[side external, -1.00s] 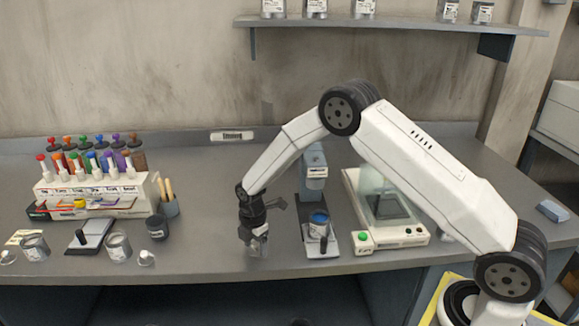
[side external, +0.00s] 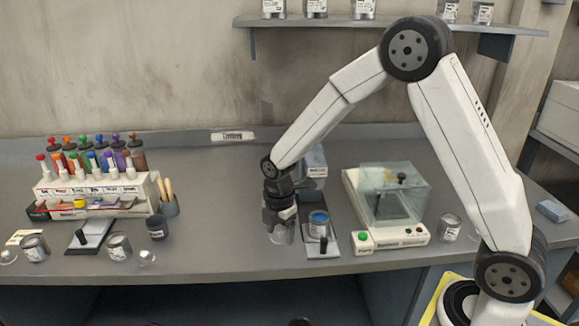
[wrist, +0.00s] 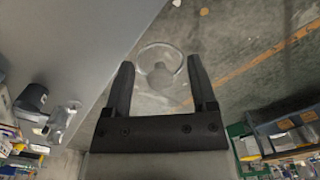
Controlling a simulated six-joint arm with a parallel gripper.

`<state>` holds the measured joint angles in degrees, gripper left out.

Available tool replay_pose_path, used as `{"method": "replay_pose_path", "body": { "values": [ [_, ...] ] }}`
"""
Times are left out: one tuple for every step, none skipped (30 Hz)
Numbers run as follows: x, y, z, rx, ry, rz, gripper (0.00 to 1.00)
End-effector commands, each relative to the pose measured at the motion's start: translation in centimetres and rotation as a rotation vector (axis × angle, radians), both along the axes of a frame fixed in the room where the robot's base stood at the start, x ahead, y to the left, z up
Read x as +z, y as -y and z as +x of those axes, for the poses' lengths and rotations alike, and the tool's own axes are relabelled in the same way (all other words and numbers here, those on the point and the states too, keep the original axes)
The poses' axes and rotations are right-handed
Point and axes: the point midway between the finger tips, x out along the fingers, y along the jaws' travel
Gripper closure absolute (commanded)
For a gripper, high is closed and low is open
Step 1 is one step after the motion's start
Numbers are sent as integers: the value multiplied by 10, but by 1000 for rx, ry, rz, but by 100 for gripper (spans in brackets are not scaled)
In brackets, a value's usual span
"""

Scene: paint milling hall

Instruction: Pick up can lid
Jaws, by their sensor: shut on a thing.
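My gripper (side external: 282,226) points down above the bench, just left of an open can of blue paint (side external: 319,222). It is shut on a clear can lid (side external: 283,235), which hangs below the fingers and is hard to make out against the grey bench. In the wrist view the round, see-through lid (wrist: 161,62) shows between the two dark fingertips of my gripper (wrist: 160,85). The blue can stands upright on a small dark and white stand, apart from the lid.
A balance with a glass cover (side external: 390,195) stands right of the blue can. Bench left of my gripper is clear.

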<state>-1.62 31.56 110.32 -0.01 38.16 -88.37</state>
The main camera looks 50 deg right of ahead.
Motion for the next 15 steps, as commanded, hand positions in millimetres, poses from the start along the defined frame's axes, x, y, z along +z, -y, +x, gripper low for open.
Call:
{"method": "replay_pose_path", "body": {
  "values": [
    [4, 0, -8, 0, 2, 0, 81],
    [6, 0, -12, 0, 3, 0, 81],
    [8, 0, -17, 0, 3, 0, 81],
    [10, 0, -21, 0, 2, 0, 81],
    [12, 0, -24, 0, 2, 0, 81],
    [13, 1, -29, 0, 2, 0, 81],
    [15, 1, -32, 0, 2, 0, 81],
    [16, 1, -34, 0, 2, 0, 81],
    [17, 1, -38, 0, 1, 0, 81],
    [18, 1, -40, 0, 2, 0, 81],
    [19, 1, -42, 0, 2, 0, 81],
    [20, 1, -45, 0, 1, 0, 81],
    [21, 1, -46, 0, 1, 0, 81],
    [21, 1, -48, 0, 1, 0, 81],
    [22, 1, -49, 0, 1, 0, 81]
  ]
}}
